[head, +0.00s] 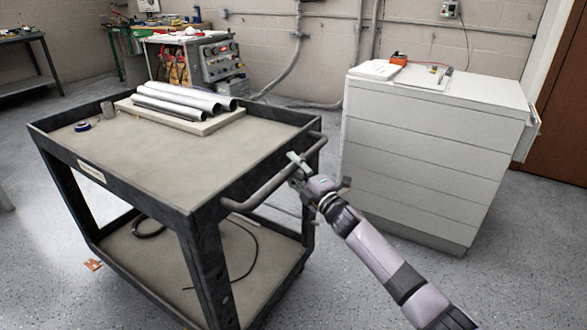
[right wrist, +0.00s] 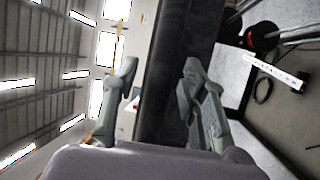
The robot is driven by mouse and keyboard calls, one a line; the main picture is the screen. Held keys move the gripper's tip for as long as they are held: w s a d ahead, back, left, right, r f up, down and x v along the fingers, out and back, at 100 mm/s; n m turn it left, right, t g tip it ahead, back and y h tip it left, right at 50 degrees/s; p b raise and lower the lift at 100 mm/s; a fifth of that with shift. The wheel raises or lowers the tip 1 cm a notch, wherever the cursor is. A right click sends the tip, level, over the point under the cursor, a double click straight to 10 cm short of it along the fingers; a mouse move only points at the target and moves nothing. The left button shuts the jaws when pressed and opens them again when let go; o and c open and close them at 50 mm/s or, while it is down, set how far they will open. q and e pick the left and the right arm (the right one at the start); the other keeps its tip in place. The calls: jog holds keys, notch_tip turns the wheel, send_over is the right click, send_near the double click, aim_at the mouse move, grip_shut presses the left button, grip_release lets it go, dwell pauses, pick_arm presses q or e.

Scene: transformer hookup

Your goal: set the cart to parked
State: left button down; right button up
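The cart (head: 185,222) is a dark two-shelf utility cart with a tan upper tray and a grey tubular handle (head: 268,187) on its right end. My right gripper (head: 300,171) is at the handle's far half, touching or very close to it. In the right wrist view, its two fingers (right wrist: 158,80) stand apart, with a dark band of the cart (right wrist: 178,70) showing between and beyond them. A gap shows beside the left finger. Whether the handle lies between the fingers is unclear. My left gripper is in neither view.
A black cable is on the lower shelf. A white drawer cabinet (head: 420,160) stands to the right, and a test panel (head: 213,62) behind. Floor is clear in front.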

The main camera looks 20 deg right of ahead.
jog(key=shift+s, duration=0.1)
jog(key=v, duration=1.2)
